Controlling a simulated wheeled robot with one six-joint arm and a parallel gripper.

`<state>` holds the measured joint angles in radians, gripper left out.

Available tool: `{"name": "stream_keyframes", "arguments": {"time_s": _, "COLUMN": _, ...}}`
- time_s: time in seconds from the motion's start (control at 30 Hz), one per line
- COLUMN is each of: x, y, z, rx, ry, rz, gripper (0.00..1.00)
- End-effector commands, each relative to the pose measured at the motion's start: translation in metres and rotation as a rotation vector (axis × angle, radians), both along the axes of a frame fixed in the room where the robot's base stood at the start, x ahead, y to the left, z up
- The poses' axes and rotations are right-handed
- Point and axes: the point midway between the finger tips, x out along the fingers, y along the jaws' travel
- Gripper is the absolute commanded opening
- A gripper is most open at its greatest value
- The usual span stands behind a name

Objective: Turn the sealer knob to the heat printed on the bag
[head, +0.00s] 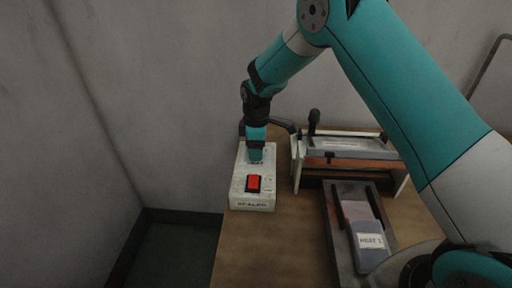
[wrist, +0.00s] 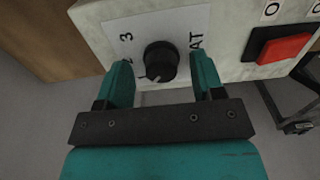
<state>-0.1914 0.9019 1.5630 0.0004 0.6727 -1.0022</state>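The black sealer knob (wrist: 160,62) sits on a white dial plate of the control box (head: 244,190). In the wrist view the digit 3 and the letters AT show beside it; other marks are partly hidden. The knob has a pale pointer line at its lower left. My gripper (wrist: 163,80) is open, with one teal finger on each side of the knob and a gap on both sides. In the head view my gripper (head: 256,158) hides the knob. The bag (head: 368,238) lies in a dark tray (head: 333,222), and its label (head: 371,241) reads HEAT 1.
A red switch (head: 254,183) is on the box near the knob; it also shows in the wrist view (wrist: 285,47). The sealer (head: 350,148), with an upright black handle (head: 313,121), stands right of the box. The wooden table (head: 270,245) is clear in front of the box.

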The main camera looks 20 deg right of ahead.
Motion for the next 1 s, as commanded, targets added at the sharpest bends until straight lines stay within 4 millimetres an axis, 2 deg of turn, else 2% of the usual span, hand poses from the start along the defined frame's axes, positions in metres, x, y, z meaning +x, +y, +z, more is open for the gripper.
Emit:
{"name": "stream_keyframes", "arguments": {"time_s": 0.23, "x": 0.0, "y": 0.0, "z": 0.002, "rx": 0.0, "ry": 0.001, "rz": 0.0, "gripper": 0.62}}
{"name": "stream_keyframes", "arguments": {"time_s": 0.37, "x": 0.0, "y": 0.0, "z": 0.016, "rx": 0.001, "ry": 0.0, "rz": 0.0, "gripper": 0.62}}
{"name": "stream_keyframes", "arguments": {"time_s": 0.8, "x": 0.0, "y": 0.0, "z": 0.124, "rx": 0.001, "ry": -0.004, "rz": 0.0, "gripper": 0.62}}
{"name": "stream_keyframes", "arguments": {"time_s": 1.0, "x": 0.0, "y": 0.0, "z": 0.159, "rx": 0.001, "ry": -0.001, "rz": 0.0, "gripper": 0.62}}
